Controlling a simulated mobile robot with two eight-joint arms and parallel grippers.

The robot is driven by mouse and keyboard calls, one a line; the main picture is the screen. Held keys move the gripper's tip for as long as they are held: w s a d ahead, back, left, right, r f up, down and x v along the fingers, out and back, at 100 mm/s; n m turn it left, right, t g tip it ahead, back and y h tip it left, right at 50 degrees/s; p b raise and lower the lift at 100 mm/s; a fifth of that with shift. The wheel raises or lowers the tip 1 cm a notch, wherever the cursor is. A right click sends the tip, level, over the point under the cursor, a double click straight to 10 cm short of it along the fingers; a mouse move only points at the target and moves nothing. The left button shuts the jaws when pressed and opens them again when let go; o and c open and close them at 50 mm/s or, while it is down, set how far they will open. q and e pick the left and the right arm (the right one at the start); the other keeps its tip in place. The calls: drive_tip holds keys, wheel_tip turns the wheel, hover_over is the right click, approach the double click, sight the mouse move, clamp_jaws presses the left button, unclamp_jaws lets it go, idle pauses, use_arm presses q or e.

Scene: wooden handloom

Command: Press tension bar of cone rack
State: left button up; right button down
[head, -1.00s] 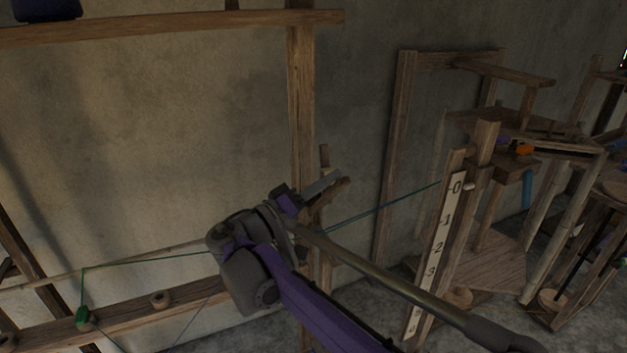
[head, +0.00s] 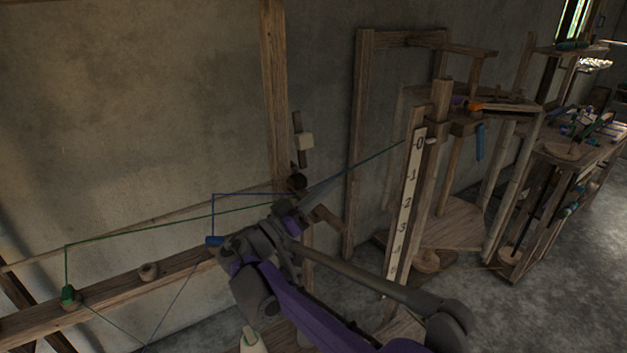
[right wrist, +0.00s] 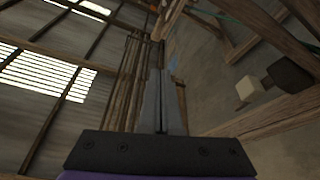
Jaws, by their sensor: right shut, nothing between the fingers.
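The cone rack's long wooden rail (head: 115,292) runs across the lower left. It carries a green-wound cone (head: 68,295) and a blue-wound one (head: 214,240). A short wooden bar with a pale block (head: 306,141) stands beside the rack's upright post (head: 275,90); it may be the tension bar, but I cannot tell surely. A dark round knob (head: 298,182) sits below it. My right gripper (head: 325,187) is shut and empty, just below and right of the knob; I cannot tell contact. The right wrist view shows its closed fingers (right wrist: 158,85), with the pale block (right wrist: 247,88) to their right. My left gripper is out of view.
Green thread (head: 370,160) runs from the post area to a numbered white scale (head: 407,205) on the wooden frame at right. A table (head: 580,140) with small items stands at far right. Open concrete floor (head: 560,275) shows at lower right.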

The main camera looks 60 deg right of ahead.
sight(334, 225)
drive_tip(key=f+m+b, duration=0.1)
drive_tip(key=f, duration=0.1)
drive_tip(key=s+f+m+g+b, duration=0.1)
drive_tip(key=f+m, duration=0.1)
drive_tip(key=f+m+b, duration=0.1)
drive_tip(key=f, duration=0.2)
drive_tip(key=shift+s+a+f+g+y, duration=0.1)
drive_tip(key=shift+s+a+g+y, duration=0.2)
drive_tip(key=shift+y, duration=0.1)
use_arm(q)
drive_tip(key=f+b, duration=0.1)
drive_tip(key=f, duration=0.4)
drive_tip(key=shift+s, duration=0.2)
use_arm(e)
drive_tip(key=shift+s+a+f, duration=0.1)
drive_tip(key=shift+a+f, duration=0.15)
drive_tip(key=shift+f, duration=0.75)
wheel_tip(334, 225, up, 5)
drive_tip(key=p, duration=0.3)
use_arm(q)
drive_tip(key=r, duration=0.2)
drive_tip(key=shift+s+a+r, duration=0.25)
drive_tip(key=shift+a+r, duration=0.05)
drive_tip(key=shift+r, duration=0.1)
use_arm(e)
drive_tip(key=v, duration=1)
drive_tip(key=shift+f, duration=0.15)
drive_tip(key=shift+d, duration=0.1)
